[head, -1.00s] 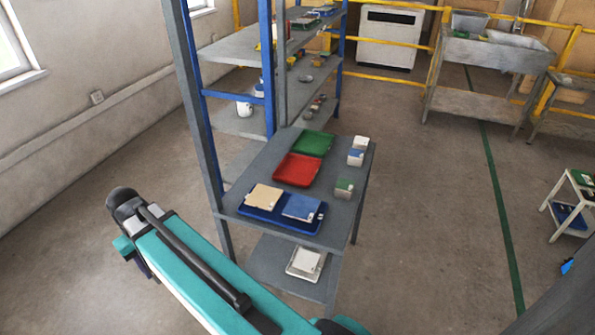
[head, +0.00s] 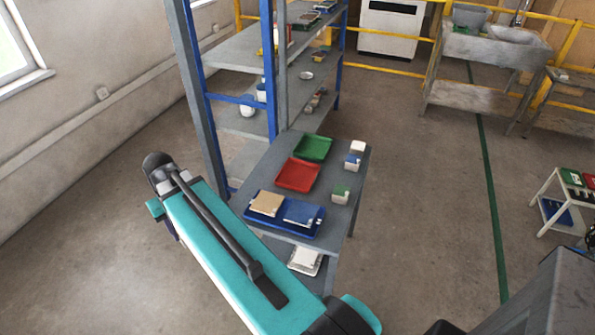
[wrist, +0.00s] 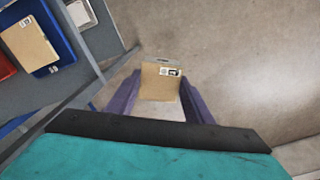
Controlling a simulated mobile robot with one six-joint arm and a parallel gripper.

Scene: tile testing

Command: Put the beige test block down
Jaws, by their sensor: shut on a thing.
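In the wrist view my gripper (wrist: 160,82) has its two purple fingers shut on a beige block (wrist: 160,84) with a white and black label near its far edge. The block is held over bare floor, to the right of the grey table. A second beige tile (head: 266,203) lies on the blue tray (head: 250,219) at the table's near end, beside a blue tile (head: 301,212). This second beige tile also shows in the wrist view (wrist: 28,46). My gripper and the held block are not visible in the head view.
The grey table (head: 262,176) also bears a red tray (head: 298,174), a green tray (head: 313,148) and several small blocks along its right edge. A white tray (head: 305,261) sits on its lower shelf. A tall blue-posted rack (head: 200,100) stands at its left.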

